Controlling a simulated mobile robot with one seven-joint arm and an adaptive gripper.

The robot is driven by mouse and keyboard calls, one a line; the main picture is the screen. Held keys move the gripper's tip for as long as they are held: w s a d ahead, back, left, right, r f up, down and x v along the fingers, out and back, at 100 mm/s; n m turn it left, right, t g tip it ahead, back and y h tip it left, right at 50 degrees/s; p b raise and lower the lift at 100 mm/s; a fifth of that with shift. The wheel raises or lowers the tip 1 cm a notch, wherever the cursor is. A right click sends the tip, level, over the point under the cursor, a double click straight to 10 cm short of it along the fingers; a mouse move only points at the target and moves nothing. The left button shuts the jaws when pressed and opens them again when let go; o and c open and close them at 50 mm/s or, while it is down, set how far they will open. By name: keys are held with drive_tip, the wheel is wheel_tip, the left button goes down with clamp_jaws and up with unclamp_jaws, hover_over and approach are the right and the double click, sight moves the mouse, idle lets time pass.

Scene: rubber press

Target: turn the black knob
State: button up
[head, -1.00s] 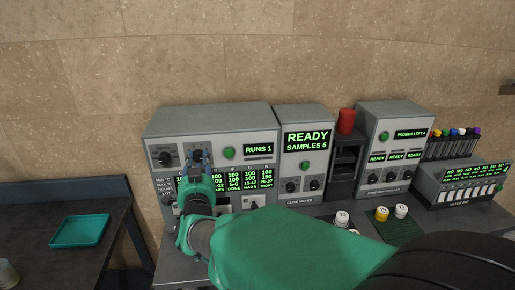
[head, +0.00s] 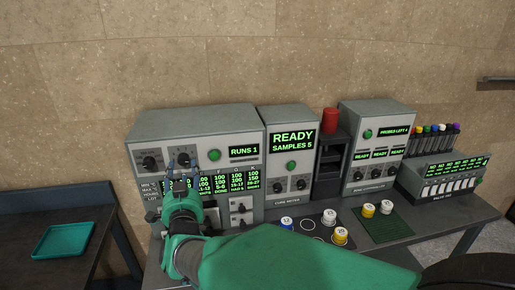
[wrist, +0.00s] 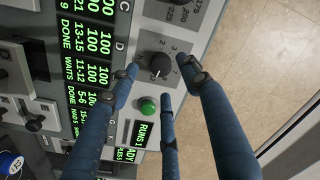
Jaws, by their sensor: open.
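A black knob (wrist: 160,64) on the grey control panel shows in the wrist view, beside a green button (wrist: 148,105). My gripper (wrist: 158,70) has slim blue fingers spread apart around the knob. Whether any finger touches it I cannot tell. In the head view my gripper (head: 183,163) reaches up to the panel of the left machine (head: 190,118), and its fingers partly cover the knob there. The green button (head: 213,155) is just to its right. Another black knob (head: 150,162) is on its left.
Lit tables and a RUNS 1 display (head: 244,152) share this panel, with smaller switches (head: 241,205) below. A cure meter (head: 290,150) and a zone controller (head: 375,145) stand to the right. Lidded cups (head: 329,217) are on the bench. A teal tray (head: 64,240) lies far left.

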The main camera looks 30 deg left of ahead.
drive_tip(key=v, duration=0.8)
drive_tip(key=shift+w+d, duration=0.1)
drive_tip(key=c, duration=1.2)
drive_tip(key=shift+w+d, duration=0.1)
drive_tip(key=shift+d, duration=0.05)
drive_tip(key=w+d+m+p, duration=0.4)
drive_tip(key=d+m+p, duration=0.2)
drive_tip(key=m, duration=0.6)
drive_tip(key=shift+d+f+h, duration=0.2)
drive_tip(key=shift+d+h, duration=0.1)
drive_tip(key=shift+d, duration=0.8)
drive_tip(key=shift+w, duration=0.15)
